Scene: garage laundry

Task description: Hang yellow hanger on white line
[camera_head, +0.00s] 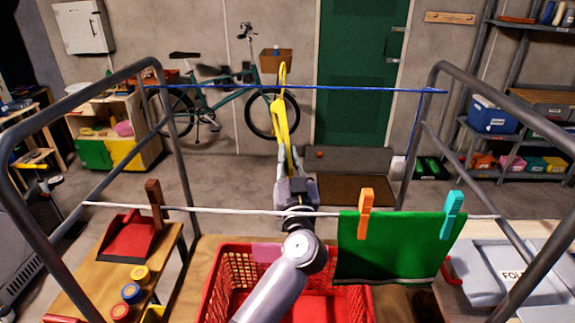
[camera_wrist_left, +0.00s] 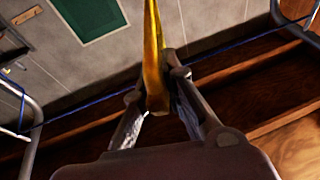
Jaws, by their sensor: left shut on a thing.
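The yellow hanger (camera_head: 281,118) is held upright, seen nearly edge-on, with its hook at the top. My left gripper (camera_head: 291,178) is shut on its lower end, which also shows between the fingers in the left wrist view (camera_wrist_left: 155,95). The white line (camera_head: 240,211) runs across the near part of the rack. In the head view my left arm crosses the line, and the gripper and hanger appear above and beyond it. The hanger's hook overlaps the blue line (camera_head: 350,88) in the picture; I cannot tell whether they touch. My right gripper is not in view.
A green cloth (camera_head: 395,250) hangs on the white line at right, with an orange peg (camera_head: 365,214) and a teal peg (camera_head: 452,215). A brown peg (camera_head: 155,202) is at left. A red basket (camera_head: 232,262) stands below. The line's left-middle stretch is bare.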

